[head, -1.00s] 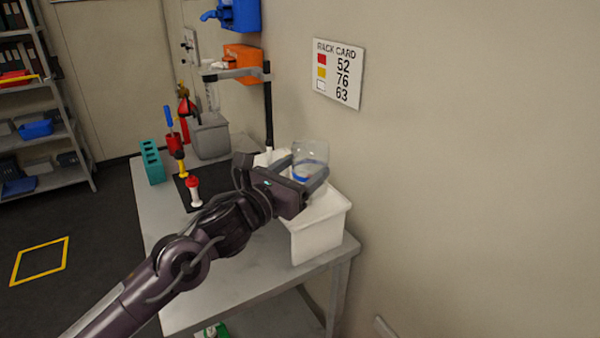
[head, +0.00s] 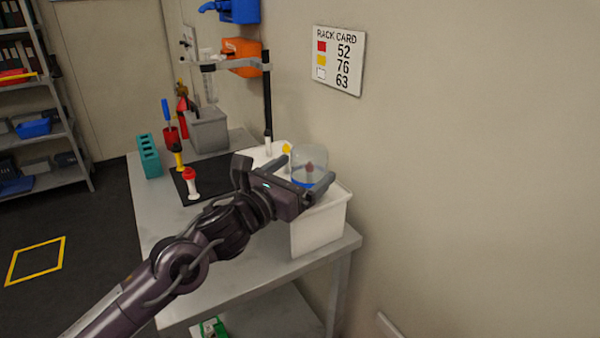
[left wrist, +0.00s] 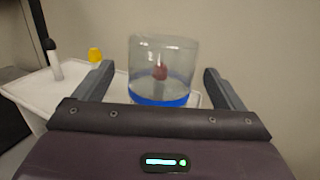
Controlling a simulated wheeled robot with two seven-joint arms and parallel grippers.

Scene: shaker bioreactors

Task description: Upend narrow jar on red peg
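The clear jar (head: 311,158) with a blue band at its lower end stands upright over the white rack (head: 322,227). It also shows in the left wrist view (left wrist: 163,60). The red peg's round tip (left wrist: 160,72) shows through the jar's clear wall and appears to be inside it; its lower part is hidden by the blue band. My left gripper (head: 304,174) is open, one finger on each side of the jar, with gaps visible between fingers and wall in the left wrist view (left wrist: 158,80). My right gripper is not in view.
A yellow peg (head: 287,148) stands on the rack behind the jar. A stand with a dark pole (head: 267,100) rises behind the rack. Tools on a black mat (head: 182,185), a teal block (head: 149,156) and a grey bin (head: 208,132) lie left. A wall is close on the right.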

